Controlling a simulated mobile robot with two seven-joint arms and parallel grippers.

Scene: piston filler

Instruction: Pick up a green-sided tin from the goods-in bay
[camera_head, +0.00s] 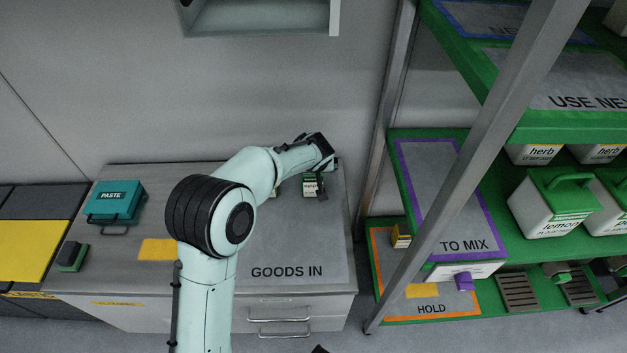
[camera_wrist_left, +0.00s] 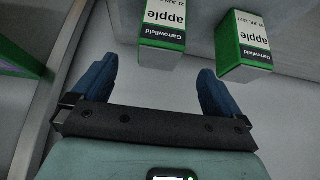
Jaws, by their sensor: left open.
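Two green-sided tins with white "Garronfield apple" labels show in the left wrist view. One tin (camera_wrist_left: 163,28) is ahead of the gap between my fingers, and the other tin (camera_wrist_left: 243,45) is to its right. In the head view one tin (camera_head: 309,187) stands on the goods-in bay (camera_head: 290,235) below my left wrist, and another is mostly hidden behind my arm. My left gripper (camera_wrist_left: 157,66) is open with its blue fingers apart and nothing between them. A gap of bare surface shows between the fingers and the tins. My right gripper is not in view.
A teal paste box (camera_head: 116,200) and a green-black block (camera_head: 72,256) are on the left of the counter. A green shelf rack with a metal post (camera_head: 455,165) stands close on the right. The front of the goods-in bay is clear.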

